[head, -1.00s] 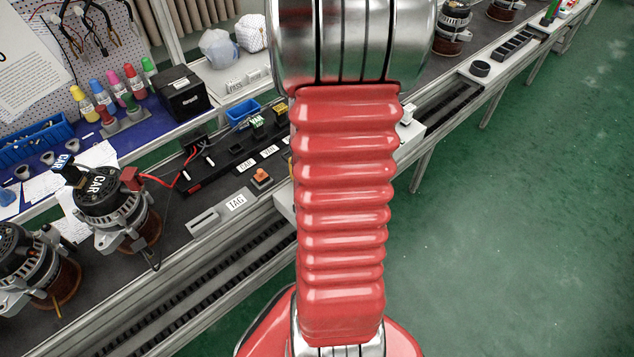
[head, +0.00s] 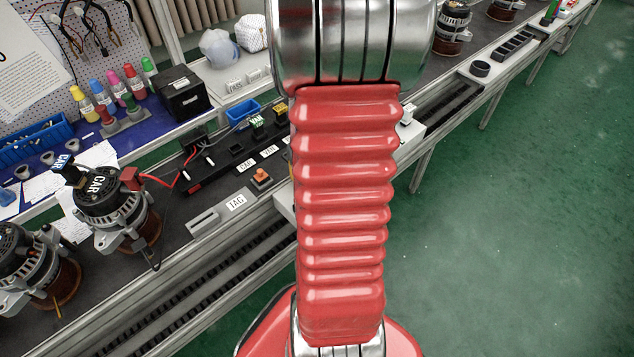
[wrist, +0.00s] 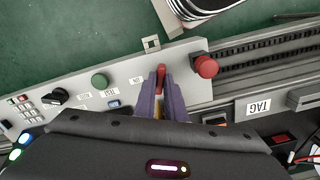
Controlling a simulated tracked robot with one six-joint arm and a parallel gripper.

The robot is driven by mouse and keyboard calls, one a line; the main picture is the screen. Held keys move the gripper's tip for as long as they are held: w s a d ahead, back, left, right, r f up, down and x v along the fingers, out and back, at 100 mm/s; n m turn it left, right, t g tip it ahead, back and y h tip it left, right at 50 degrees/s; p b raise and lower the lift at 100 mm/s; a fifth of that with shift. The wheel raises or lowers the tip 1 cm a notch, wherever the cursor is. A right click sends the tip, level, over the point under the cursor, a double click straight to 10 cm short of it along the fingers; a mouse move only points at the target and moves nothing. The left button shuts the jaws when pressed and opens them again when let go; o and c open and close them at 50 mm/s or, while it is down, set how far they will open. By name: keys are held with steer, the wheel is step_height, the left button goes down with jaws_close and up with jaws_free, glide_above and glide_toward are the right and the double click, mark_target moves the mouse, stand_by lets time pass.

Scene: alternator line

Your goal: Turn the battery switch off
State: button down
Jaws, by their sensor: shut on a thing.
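In the wrist view my gripper (wrist: 161,92) has its two purple fingers closed on a narrow red handle (wrist: 161,72). The handle stands on a light grey control panel (wrist: 125,72) and looks like the battery switch. Its base is hidden between the fingers, so I cannot read its position. A small label beside it on the left is hard to read. In the head view my gripper and the switch are hidden behind my red arm.
A red mushroom button (wrist: 206,66) stands close right of my fingers. A green button (wrist: 100,81), a black knob (wrist: 58,96) and a keypad (wrist: 27,107) lie to the left. Alternators (head: 112,208) stand on the bench at left in the head view. Green floor is open at right.

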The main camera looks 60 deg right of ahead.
steer(key=n, duration=0.4)
steer(key=shift+n, duration=0.3)
stand_by(0.4)
steer(key=c, duration=1.8)
jaws_free()
step_height(320, 180, up, 14)
steer(key=shift+f, duration=0.1)
